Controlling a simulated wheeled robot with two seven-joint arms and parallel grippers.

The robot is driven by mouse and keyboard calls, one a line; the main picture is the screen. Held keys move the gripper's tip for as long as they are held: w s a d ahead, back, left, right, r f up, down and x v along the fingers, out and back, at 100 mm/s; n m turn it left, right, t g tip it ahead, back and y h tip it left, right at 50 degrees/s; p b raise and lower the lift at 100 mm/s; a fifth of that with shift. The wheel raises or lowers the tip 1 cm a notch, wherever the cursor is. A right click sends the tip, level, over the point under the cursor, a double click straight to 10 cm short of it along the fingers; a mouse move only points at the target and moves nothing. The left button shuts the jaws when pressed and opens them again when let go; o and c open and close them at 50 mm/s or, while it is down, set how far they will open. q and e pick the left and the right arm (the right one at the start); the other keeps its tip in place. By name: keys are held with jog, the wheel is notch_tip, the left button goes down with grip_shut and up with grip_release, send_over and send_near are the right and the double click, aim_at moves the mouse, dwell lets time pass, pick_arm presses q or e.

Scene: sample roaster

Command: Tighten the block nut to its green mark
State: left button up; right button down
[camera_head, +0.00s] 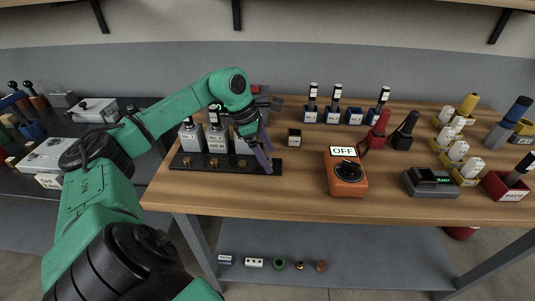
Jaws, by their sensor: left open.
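My left gripper (263,160) is at the right part of a black board (205,168) on the left of the wooden table. Its two purple fingers are apart and point down at the board. Several brass knobs or nuts (213,163) sit along the board's front. White-grey blocks (217,138) with labels stand behind them. The block nut cannot be told apart from the other brass pieces, and no green mark can be made out at this size. The gripper and forearm hide the board's right part. My right gripper is not in view.
An orange box (345,174) with a black dial and an OFF sign stands mid-table. Bare wood lies between board and orange box.

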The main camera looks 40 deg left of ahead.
pick_arm(q)
jog(key=v, duration=0.6)
jog(key=p+v, duration=0.2)
jog(key=v, duration=0.6)
jog(key=shift+r, duration=0.15)
jog(key=shift+s, duration=0.1)
